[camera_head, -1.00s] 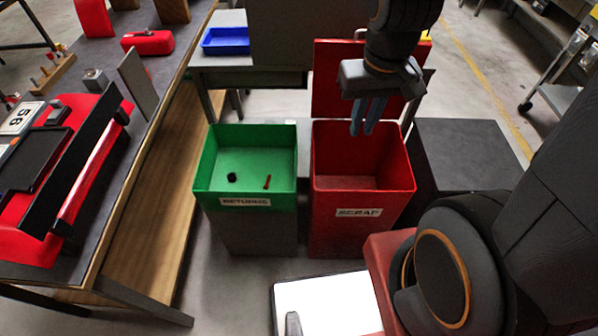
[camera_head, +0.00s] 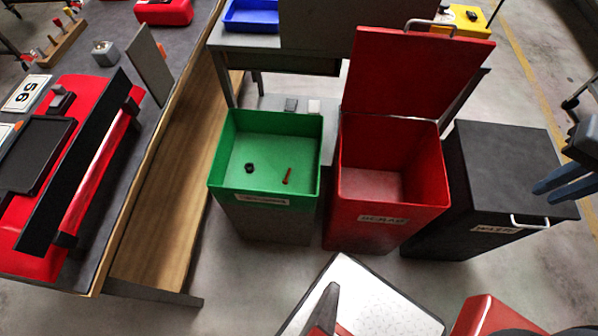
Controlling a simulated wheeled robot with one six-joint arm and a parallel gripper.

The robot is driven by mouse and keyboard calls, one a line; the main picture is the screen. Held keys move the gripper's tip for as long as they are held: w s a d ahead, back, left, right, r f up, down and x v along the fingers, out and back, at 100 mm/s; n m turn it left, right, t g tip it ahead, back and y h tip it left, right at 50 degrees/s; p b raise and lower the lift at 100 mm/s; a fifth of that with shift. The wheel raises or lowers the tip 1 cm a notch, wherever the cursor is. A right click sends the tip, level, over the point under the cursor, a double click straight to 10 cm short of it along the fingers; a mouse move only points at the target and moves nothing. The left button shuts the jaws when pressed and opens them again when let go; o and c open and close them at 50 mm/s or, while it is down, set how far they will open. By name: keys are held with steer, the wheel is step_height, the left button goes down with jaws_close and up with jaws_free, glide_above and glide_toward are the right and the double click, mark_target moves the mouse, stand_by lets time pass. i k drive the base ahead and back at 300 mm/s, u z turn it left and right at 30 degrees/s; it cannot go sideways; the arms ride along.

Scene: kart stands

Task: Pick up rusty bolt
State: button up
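The rusty bolt (camera_head: 287,176) is a small reddish-brown bolt lying on the floor of the open green bin (camera_head: 224,152), to the right of a small black nut-like piece (camera_head: 250,168). The bin's front label is blurred in this view. My gripper (camera_head: 541,193) is at the right edge, over the black bin, far to the right of the bolt. Its two blue-grey fingers point left with a narrow gap between them, and nothing shows in the gap. Part of my gripper's body is cut off by the frame.
A red scrap bin (camera_head: 390,215) with its lid (camera_head: 415,75) raised stands right of the green bin. Right of it is a closed black bin (camera_head: 510,165) with a handle. A long workbench (camera_head: 185,85) with red parts stands left. A blue tray (camera_head: 252,15) sits behind.

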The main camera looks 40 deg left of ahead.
mark_target(285, 182)
steer(key=k, duration=1)
steer(key=u, duration=0.5)
steer(key=i, duration=0.9)
steer(key=z, duration=0.05)
